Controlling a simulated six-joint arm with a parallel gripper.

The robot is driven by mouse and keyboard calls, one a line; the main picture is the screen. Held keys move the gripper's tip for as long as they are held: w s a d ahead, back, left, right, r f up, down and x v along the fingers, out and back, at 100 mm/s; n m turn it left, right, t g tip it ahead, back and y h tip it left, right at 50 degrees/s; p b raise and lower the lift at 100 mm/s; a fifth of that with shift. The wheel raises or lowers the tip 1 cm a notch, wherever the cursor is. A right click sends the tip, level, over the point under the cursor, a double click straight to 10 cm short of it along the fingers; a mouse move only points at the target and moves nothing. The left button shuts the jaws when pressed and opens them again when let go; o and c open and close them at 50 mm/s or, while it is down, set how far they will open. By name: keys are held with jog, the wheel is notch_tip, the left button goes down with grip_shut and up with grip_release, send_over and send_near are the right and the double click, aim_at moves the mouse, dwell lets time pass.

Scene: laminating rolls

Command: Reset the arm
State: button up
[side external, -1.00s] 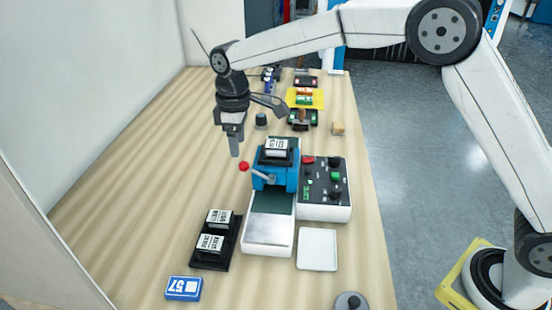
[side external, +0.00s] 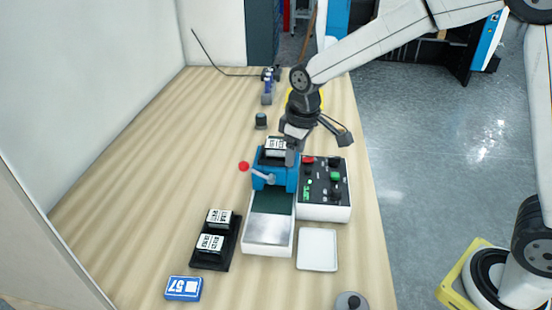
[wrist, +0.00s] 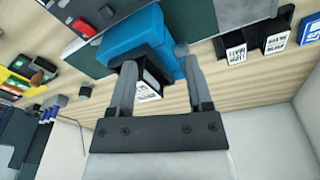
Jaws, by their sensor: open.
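My gripper (side external: 291,155) is open and points down at the blue laminating machine (side external: 268,180), close to its top. In the wrist view the two fingers (wrist: 157,60) stand apart, and a black block with a white label (wrist: 148,88) shows between them. This block (side external: 274,146) sits on top of the machine in the side view, partly hidden by my gripper. I cannot tell whether a finger touches it.
A control box with buttons (side external: 324,188) adjoins the machine on the right. A black holder (side external: 213,258) with two labelled blocks, a blue card (side external: 183,288) marked 57 and a white tray (side external: 317,250) lie in front. The left of the table is clear.

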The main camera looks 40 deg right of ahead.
jog(key=s+d+f+m, duration=0.2)
jog(key=s+d, duration=0.1)
jog(key=s, duration=0.5)
jog(key=s+d+f+m+t, duration=0.1)
jog(key=s+d+f+m, duration=0.1)
jog(key=s, duration=0.6)
jog(key=d+f, duration=0.1)
jog(key=d, duration=0.1)
jog(key=shift+d+m, duration=0.3)
jog(key=shift+m, duration=0.1)
jog(key=shift+w, duration=0.1)
